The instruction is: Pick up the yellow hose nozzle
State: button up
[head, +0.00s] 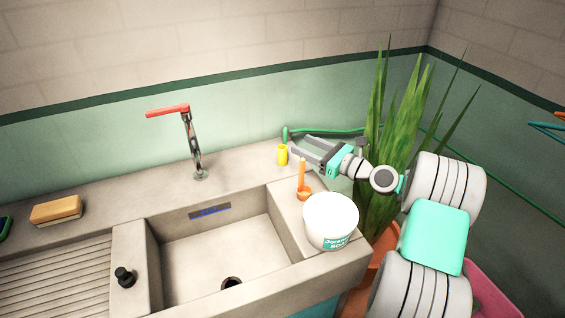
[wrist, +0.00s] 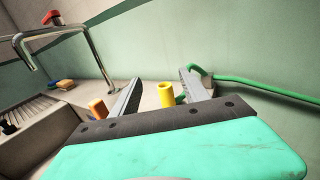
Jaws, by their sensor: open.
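The yellow hose nozzle (head: 282,155) stands upright on the back right part of the sink counter. It also shows in the wrist view (wrist: 166,95), in the gap between my two fingers, with its lower part hidden by my gripper's body. My gripper (head: 297,147) reaches in from the right, open and empty, with its fingertips just right of the nozzle in the head view. In the wrist view my fingers (wrist: 160,82) are spread to either side of the nozzle; I cannot tell whether they touch it.
An orange scoop (head: 301,180) and a white tub (head: 330,218) stand close in front. A green hose (head: 340,131) runs along the wall behind. A tall plant (head: 395,120) rises beside my arm. The sink basin (head: 205,255) and red-handled tap (head: 190,140) are left.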

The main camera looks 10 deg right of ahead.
jog(key=b, duration=0.5)
send_near(283, 153)
jog(key=w, duration=0.2)
jog(key=shift+w+a+f, duration=0.15)
jog(key=shift+w+a, duration=0.1)
jog(key=shift+w, duration=0.05)
jog(key=x, duration=1.2)
jog(key=shift+s, duration=0.1)
grip_shut()
